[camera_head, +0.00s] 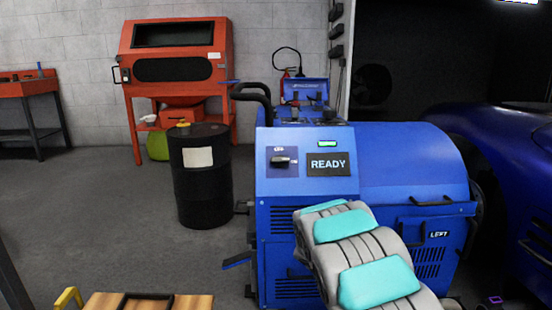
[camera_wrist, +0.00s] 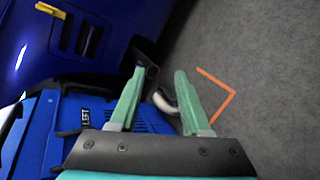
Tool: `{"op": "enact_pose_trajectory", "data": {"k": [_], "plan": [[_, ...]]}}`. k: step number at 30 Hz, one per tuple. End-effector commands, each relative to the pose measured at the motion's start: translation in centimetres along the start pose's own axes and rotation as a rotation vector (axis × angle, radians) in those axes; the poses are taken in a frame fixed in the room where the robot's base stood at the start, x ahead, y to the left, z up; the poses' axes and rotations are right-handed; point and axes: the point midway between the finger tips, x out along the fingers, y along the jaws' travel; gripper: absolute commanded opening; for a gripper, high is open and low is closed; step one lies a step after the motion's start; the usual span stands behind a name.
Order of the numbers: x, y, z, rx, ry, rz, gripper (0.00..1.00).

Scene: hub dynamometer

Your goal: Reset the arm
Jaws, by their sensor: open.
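In the wrist view, my gripper (camera_wrist: 153,100) shows two green fingers spread apart, with nothing between them. Past the fingers are the grey floor and a pale curved pipe-like part beside the blue machine. In the head view, my grey and teal arm (camera_head: 358,255) rises from the bottom edge in front of the blue dynamometer (camera_head: 413,185). The gripper itself is out of the head view. The dynamometer's dark panel (camera_head: 328,164) reads "READY", and a rotary switch (camera_head: 284,161) sits left of it. The dynamometer's "LEFT" side also shows in the wrist view (camera_wrist: 62,122).
A blue car (camera_head: 500,150) stands close on the right. A black drum (camera_head: 203,178) stands left of the dynamometer, before an orange cabinet (camera_head: 178,65). A wooden-topped surface (camera_head: 190,302) is at the bottom left. An orange corner mark (camera_wrist: 231,95) lies on the floor. Open floor is on the left.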

Motion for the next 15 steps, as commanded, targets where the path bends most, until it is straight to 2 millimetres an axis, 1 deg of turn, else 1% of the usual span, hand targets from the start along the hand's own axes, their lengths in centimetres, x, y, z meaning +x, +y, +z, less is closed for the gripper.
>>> {"op": "enact_pose_trajectory", "data": {"k": [1, 3, 8, 9, 15], "plan": [[-0.5, 0.7, 2.2, 0.02, -0.01, -0.04, 0.47], [-1.0, 0.9, 4.8, 0.041, -0.024, -0.096, 0.47], [-2.5, 0.7, 10.3, 0.086, -0.04, -0.23, 0.47], [-3.0, 0.5, 11.7, 0.096, -0.043, -0.264, 0.47], [-5.5, -1.0, 17.8, 0.141, -0.034, -0.44, 0.47]]}}
